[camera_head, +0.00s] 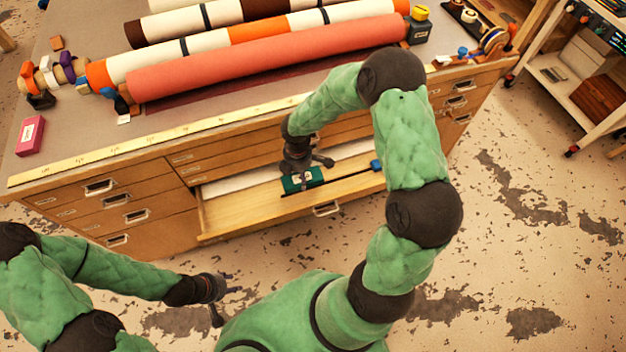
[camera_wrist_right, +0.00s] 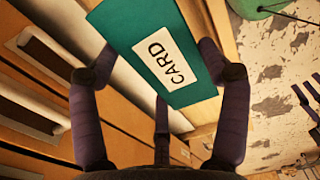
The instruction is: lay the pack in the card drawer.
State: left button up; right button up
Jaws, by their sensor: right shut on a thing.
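A teal pack (camera_head: 302,180) with a white label reading CARD is held by my right gripper (camera_head: 306,166) over the open drawer (camera_head: 238,217). In the right wrist view the pack (camera_wrist_right: 199,89) fills the upper middle, with dark fingers on both sides; its upper end is cut off. My right gripper is shut on it. I cannot tell whether the pack touches the drawer floor. The drawer has a pale wood front, a white area inside and a small blue item (camera_head: 376,165) at its right. My left gripper (camera_head: 226,304) is empty, fingers spread, in front of the cabinet.
Fabric or foil rolls (camera_head: 270,65) lie across the cabinet top behind a yellow ruler (camera_head: 110,155). A pink pack (camera_head: 30,135) lies at the top's left. Shut drawers (camera_head: 122,199) flank the open one. A white shelf cart (camera_head: 560,75) stands at the right. The floor in front is clear.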

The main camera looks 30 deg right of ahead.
aim_at(313, 175)
jog(key=d+f+b, duration=0.1)
jog(key=d+f, duration=0.1)
jog(key=f, duration=0.1)
jog(key=d+f+b, duration=0.1)
jog(key=d+f, duration=0.2)
jog(key=shift+w+d, duration=0.1)
jog(key=shift+d, duration=0.05)
jog(key=shift+d+f+b, duration=0.1)
jog(key=shift+f+b, duration=1)
jog(key=shift+f, duration=0.5)
jog(key=shift+f, duration=0.15)
jog(key=o, duration=1.2)
jog(key=shift+o, duration=0.2)
notch_tip(313, 175, up, 11)
jog(key=p, duration=0.4)
jog(key=shift+p, duration=0.4)
jog(key=shift+r, duration=0.7)
